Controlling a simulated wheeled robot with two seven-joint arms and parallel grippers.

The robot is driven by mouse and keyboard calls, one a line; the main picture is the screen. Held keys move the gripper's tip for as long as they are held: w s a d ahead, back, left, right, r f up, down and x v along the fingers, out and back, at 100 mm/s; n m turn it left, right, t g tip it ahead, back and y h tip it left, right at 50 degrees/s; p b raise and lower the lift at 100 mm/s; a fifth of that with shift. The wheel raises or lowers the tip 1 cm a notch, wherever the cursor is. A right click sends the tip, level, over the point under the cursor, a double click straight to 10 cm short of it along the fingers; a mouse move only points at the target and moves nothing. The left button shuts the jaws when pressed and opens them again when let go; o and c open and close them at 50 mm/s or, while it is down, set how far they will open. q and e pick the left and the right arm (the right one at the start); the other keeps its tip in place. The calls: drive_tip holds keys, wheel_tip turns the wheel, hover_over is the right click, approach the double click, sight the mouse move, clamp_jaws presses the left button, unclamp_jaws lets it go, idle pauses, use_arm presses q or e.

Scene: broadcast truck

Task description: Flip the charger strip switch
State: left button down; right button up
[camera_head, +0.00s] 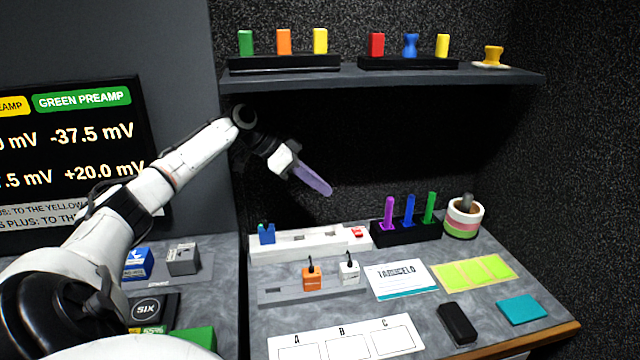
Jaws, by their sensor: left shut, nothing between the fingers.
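The white charger strip (325,243) lies on the grey worktop below the shelf. Its small red switch (356,232) is at the right end of the strip; I cannot tell which way it is tipped. A blue plug (266,235) sits at the strip's left end, and dark slots show along its top. My left gripper (327,190) comes in from the left, its purple fingers shut and empty, pointing down and right. It hangs in the air above the strip, up and left of the switch, and touches nothing. My right gripper is out of view.
A black holder (405,233) with purple, blue and green sticks stands right of the strip. A grey strip (330,288) with orange and white blocks lies in front. The shelf (380,78) with coloured pieces overhangs the worktop. A roll of tape (463,220) stands at right.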

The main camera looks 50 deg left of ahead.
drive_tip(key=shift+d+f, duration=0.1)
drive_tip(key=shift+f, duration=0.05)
use_arm(q)
drive_tip(key=b+v, duration=0.2)
drive_tip(key=v, duration=0.8)
drive_tip(key=shift+b, duration=0.35)
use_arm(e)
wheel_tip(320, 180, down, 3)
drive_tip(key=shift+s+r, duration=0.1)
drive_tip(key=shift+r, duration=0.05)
use_arm(q)
drive_tip(key=shift+s+r, duration=0.1)
drive_tip(key=shift+r, duration=0.05)
